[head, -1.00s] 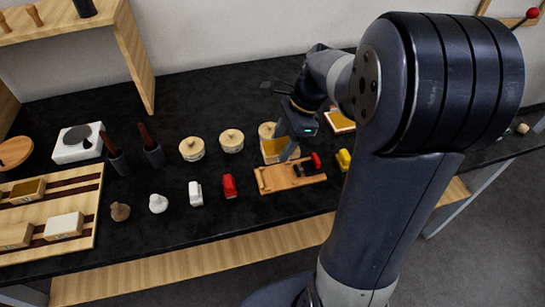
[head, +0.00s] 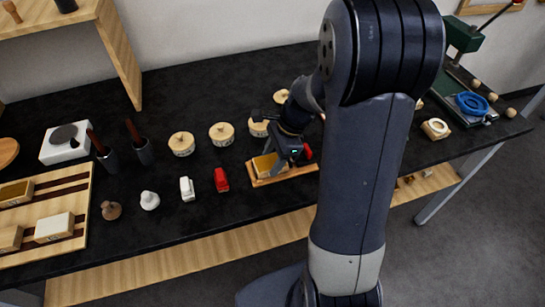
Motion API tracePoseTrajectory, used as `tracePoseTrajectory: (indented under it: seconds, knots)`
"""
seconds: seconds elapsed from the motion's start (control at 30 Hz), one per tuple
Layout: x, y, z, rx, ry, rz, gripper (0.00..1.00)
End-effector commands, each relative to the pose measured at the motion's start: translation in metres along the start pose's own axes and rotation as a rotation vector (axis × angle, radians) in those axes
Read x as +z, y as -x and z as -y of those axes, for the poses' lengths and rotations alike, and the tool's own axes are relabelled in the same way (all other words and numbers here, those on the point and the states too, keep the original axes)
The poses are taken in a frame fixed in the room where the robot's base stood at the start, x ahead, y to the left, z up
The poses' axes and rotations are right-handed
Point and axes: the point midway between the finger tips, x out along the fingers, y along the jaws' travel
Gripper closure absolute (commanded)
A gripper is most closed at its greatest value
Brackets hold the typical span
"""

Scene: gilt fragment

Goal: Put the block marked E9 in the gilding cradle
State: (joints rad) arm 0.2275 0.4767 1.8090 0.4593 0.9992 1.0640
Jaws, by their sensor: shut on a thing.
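A wooden block with a gold top (head: 265,163) is at my gripper (head: 274,160), which is shut on it. I cannot read a mark on this block. It is over the left part of the wooden gilding cradle (head: 290,175), low and close to it; I cannot tell whether it rests inside or hangs just above. The gripper and arm hide part of the cradle. A red part (head: 308,152) shows at the cradle's right end.
A slatted rack (head: 75,203) with several blocks lies at the left. Red (head: 221,180) and white (head: 187,189) small items stand left of the cradle. Round lidded pots (head: 181,144) stand behind. A green press (head: 463,35) and blue ring (head: 472,103) are at the right.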

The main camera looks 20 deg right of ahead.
Motion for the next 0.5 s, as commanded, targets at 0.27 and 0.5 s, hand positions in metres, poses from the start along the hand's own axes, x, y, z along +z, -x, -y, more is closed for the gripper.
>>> tracePoseTrajectory:
  seconds: [0.27,0.5]
  knots:
    - [-0.001,-0.0024,0.0,0.0,0.0,0.0,0.39]
    - [-0.001,-0.0023,0.0001,0.0,0.0,0.0,0.28]
